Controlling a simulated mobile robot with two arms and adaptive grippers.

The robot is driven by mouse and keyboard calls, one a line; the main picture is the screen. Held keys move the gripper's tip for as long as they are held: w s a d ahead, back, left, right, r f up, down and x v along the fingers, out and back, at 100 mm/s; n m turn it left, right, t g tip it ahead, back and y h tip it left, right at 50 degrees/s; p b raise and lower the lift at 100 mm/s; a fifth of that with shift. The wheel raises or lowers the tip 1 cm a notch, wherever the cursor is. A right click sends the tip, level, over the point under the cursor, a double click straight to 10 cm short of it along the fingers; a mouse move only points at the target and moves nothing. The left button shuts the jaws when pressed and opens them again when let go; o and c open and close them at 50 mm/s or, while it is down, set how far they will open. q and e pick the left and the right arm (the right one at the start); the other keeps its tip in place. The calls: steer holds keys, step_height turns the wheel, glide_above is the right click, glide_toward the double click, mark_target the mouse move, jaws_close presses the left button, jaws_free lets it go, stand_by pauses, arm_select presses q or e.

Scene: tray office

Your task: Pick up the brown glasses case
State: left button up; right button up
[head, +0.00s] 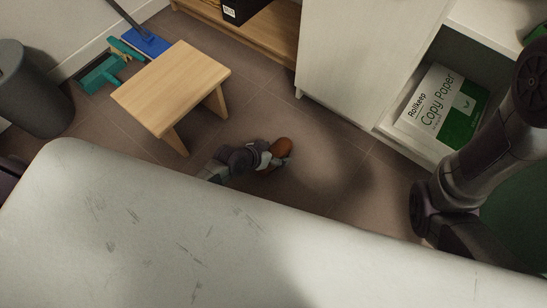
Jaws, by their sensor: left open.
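The brown glasses case (282,147) is low down near the middle of the head view, at the floor beyond the pale foreground surface. My left gripper (275,160) is at the case, with its open fingers close to the case's near side. Part of the case is hidden by the fingers, and I cannot tell whether they touch it. The foreground surface hides part of my left arm. My right arm comes in at the right edge, but its gripper is out of view.
A wooden stool (172,85) stands left of the case. A grey bin (32,90), teal dustpan (103,74) and blue broom (146,41) are farther left. A white cabinet (350,50) and a shelf with a copy paper box (440,105) stand right. Floor right of the case is clear.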

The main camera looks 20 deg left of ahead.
arm_select(q)
steer(key=c, duration=1.3)
steer(key=shift+o, duration=0.2)
steer(key=shift+r, duration=0.15)
